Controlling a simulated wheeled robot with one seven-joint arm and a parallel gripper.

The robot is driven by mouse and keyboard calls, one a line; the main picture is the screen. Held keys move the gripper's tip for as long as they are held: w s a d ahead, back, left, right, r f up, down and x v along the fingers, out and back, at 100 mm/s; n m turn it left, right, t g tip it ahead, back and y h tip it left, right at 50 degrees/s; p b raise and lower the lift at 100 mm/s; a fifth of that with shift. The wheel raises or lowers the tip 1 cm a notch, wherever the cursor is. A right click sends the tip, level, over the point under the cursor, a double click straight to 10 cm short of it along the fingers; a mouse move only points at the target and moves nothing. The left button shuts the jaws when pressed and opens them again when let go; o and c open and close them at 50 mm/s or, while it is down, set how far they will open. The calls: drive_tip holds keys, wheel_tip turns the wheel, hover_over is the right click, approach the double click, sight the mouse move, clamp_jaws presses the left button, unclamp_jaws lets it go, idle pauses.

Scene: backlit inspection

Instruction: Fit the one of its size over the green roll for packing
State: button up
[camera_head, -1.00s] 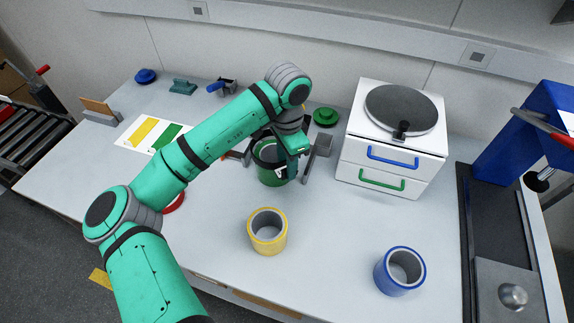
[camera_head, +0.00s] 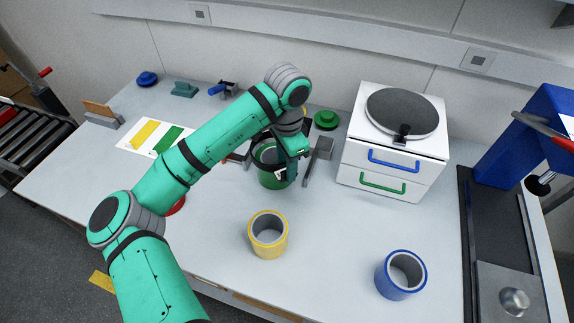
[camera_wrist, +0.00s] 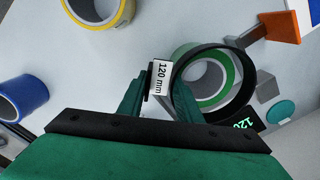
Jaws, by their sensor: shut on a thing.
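The green roll (camera_head: 274,181) stands upright on the table, left of the white cabinet. In the wrist view its green rim and grey bore (camera_wrist: 208,78) show through a black ring (camera_wrist: 244,92). My gripper (camera_wrist: 163,98) is shut on the ring's white tab, marked "120 mm" (camera_wrist: 159,79). In the head view my gripper (camera_head: 289,170) is at the roll's right side, and the dark ring (camera_head: 256,157) is at the roll's top. The ring looks slightly off-centre in the wrist view; I cannot tell how far down it sits.
A yellow roll (camera_head: 268,245) and a blue roll (camera_head: 400,288) stand in front. A grey bracket (camera_head: 318,156) is close right of my gripper. The white cabinet (camera_head: 393,155) stands further right. A red item (camera_head: 177,206) is partly behind my arm.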

drive_tip(key=shift+f, duration=0.8)
drive_tip(key=shift+r, duration=0.15)
idle(0.8)
drive_tip(key=shift+s+d, duration=0.2)
drive_tip(key=shift+d, duration=0.2)
idle(0.6)
drive_tip(key=shift+w+a, duration=0.15)
idle(0.6)
drive_tip(key=shift+f, duration=0.2)
drive_tip(key=shift+r, duration=0.15)
idle(0.6)
drive_tip(key=o, duration=1)
